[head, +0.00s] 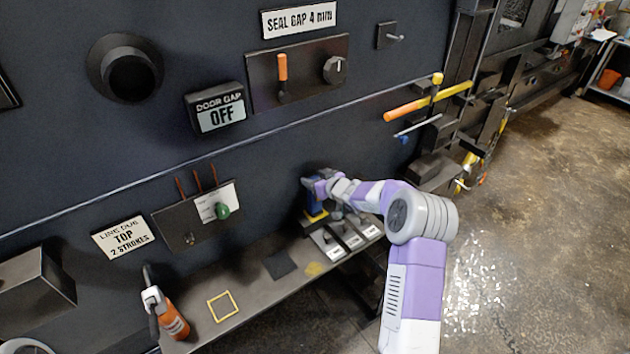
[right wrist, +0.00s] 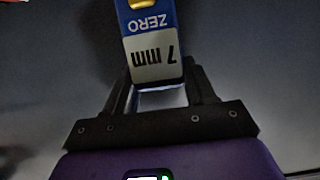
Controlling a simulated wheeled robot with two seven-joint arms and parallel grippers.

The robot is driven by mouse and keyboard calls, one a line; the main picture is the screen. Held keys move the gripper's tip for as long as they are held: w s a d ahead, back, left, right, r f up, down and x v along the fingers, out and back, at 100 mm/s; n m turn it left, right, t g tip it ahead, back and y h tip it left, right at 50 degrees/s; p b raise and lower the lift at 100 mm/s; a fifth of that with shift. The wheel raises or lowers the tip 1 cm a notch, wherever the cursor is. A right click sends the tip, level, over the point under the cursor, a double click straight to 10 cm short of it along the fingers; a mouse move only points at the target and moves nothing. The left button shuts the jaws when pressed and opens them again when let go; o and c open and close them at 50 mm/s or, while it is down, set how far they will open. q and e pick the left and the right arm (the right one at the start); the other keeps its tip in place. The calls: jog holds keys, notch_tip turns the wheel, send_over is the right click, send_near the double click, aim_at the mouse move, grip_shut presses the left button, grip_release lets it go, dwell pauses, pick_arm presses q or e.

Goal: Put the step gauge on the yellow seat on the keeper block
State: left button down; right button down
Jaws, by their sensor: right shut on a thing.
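The step gauge, a blue block with a white "7 mm" and "ZERO" face (right wrist: 153,50), is between the fingers of my right gripper (right wrist: 160,98) in the right wrist view. In the head view my right gripper (head: 316,186) is at the far end of the bench, shut on the blue gauge (head: 312,205). A yellow patch (head: 317,217), which looks like the yellow seat, shows right under the gauge on a dark block. I cannot tell whether gauge and seat touch. The gripper partly hides the block. My left gripper is not in view.
Several labelled grey plates (head: 345,235) lie right of the block. A dark pad (head: 280,264) lies mid-bench. The wall panel (head: 200,218) stands behind.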

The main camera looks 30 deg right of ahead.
jog(key=shift+r, duration=0.1)
jog(key=shift+c, duration=1.9)
grip_release()
jog(key=shift+f, duration=0.2)
jog(key=shift+r, duration=0.1)
jog(key=shift+r, duration=0.15)
jog(key=v, duration=1.2)
jog(key=shift+s, duration=0.1)
